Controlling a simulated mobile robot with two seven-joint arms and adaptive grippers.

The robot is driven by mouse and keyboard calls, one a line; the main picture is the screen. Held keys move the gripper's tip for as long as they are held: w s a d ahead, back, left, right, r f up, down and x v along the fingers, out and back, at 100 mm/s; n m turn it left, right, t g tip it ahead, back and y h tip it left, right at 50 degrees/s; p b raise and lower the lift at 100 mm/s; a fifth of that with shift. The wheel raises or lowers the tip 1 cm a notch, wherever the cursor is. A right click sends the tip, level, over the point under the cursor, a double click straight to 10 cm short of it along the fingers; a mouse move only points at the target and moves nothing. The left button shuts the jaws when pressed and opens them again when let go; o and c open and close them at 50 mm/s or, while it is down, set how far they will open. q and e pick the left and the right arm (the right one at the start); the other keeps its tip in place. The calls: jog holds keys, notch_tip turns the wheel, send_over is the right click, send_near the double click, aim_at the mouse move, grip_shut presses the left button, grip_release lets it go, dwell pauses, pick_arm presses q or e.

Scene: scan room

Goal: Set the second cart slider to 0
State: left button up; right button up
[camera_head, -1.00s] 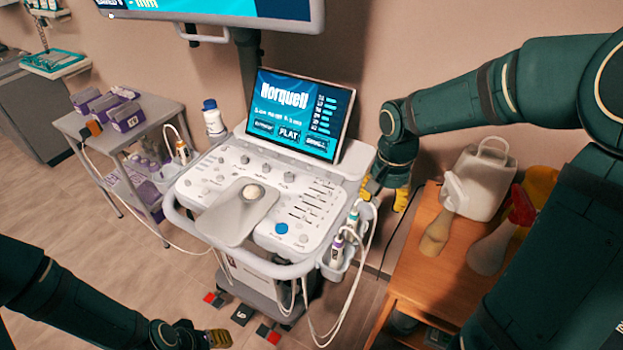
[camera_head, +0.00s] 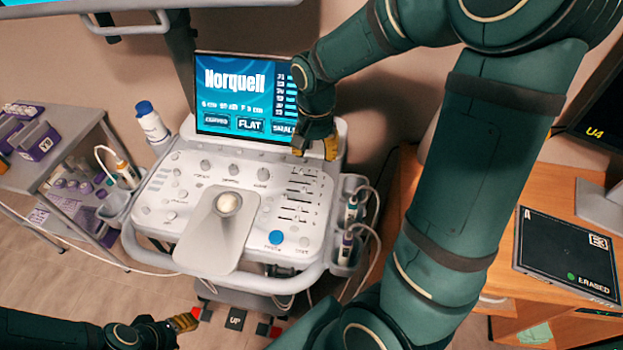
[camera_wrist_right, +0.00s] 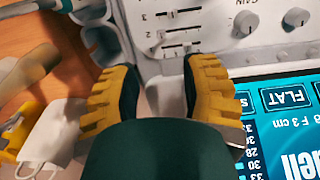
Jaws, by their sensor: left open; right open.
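The ultrasound cart's light grey panel (camera_head: 235,190) stands in the middle of the head view. Its bank of short horizontal sliders (camera_head: 297,197) is at the panel's right; the second row from the top (camera_head: 301,188) is small, and its setting cannot be read. My right gripper (camera_head: 315,151) is open and empty, just above the bank, below the screen. In the right wrist view, its yellow-padded fingers (camera_wrist_right: 160,95) are apart, with slider rows (camera_wrist_right: 176,32) beyond them; some rows are cut off. My left gripper (camera_head: 187,321) is open, low at the left, away from the panel.
The cart's screen (camera_head: 246,95) reads Norquell and stands close behind my right gripper. A white bottle (camera_head: 150,122) and a probe lever (camera_head: 227,205) are on the cart. A wooden desk (camera_head: 560,195) with a black tablet (camera_head: 567,253) is at the right. A grey trolley (camera_head: 60,165) stands left.

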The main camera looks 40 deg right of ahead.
aim_at(313, 181)
notch_tip(313, 181, down, 11)
jog(key=b, duration=0.2)
jog(key=shift+w+r+b, duration=0.1)
jog(key=shift+b, duration=0.25)
jog(key=shift+o, duration=0.3)
grip_shut()
